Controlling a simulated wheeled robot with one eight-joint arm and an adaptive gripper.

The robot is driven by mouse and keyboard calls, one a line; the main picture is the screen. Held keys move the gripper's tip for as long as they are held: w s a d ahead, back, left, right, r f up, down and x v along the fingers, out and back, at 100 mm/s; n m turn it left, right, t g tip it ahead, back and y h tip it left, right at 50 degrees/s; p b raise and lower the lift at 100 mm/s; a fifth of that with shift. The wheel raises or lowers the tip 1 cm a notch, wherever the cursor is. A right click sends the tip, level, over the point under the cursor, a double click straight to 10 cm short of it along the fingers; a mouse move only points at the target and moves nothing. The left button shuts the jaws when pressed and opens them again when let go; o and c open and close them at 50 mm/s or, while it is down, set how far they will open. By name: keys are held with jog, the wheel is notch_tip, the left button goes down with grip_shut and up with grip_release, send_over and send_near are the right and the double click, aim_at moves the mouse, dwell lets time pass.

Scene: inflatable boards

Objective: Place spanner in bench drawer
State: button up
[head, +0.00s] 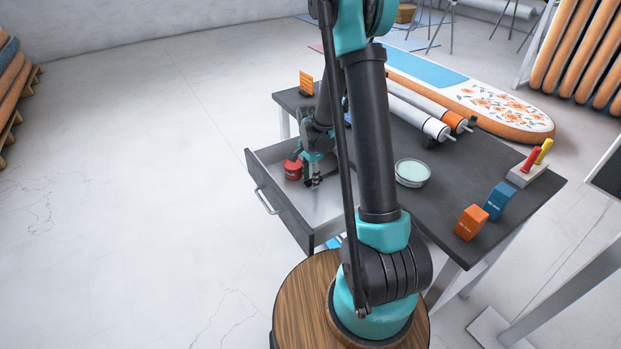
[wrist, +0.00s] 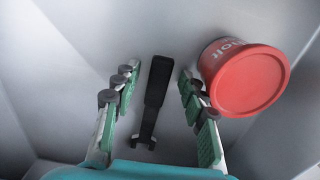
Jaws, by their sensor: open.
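The spanner (wrist: 155,95) is dark, with an open-ended jaw, and lies inside the drawer in the wrist view. My gripper (wrist: 156,78) is open, with one finger on each side of the spanner and a visible gap to it on both sides. The bench drawer (head: 277,197) is pulled out from the bench, and my gripper (head: 314,178) is down inside it in the head view. The spanner cannot be made out clearly in the head view, where my gripper covers that spot.
A red tin (wrist: 250,80) stands in the drawer close beside my right finger; it also shows in the head view (head: 292,170). On the bench top (head: 440,180) are a round dish (head: 412,173), an orange box (head: 471,222) and a blue box (head: 499,200).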

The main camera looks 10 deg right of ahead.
notch_tip(320, 180, up, 11)
jog(key=s+d+n+t, duration=0.2)
jog(key=s+n, duration=0.4)
jog(key=s, duration=0.5)
jog(key=s+d+n+t, duration=0.2)
jog(key=s+d+n, duration=0.1)
jog(key=s+n, duration=0.4)
jog(key=s, duration=0.3)
jog(key=shift+s+d+r+n, duration=0.2)
jog(key=shift+s+n, duration=0.1)
jog(key=shift+s, duration=0.1)
jog(key=shift+c, duration=0.6)
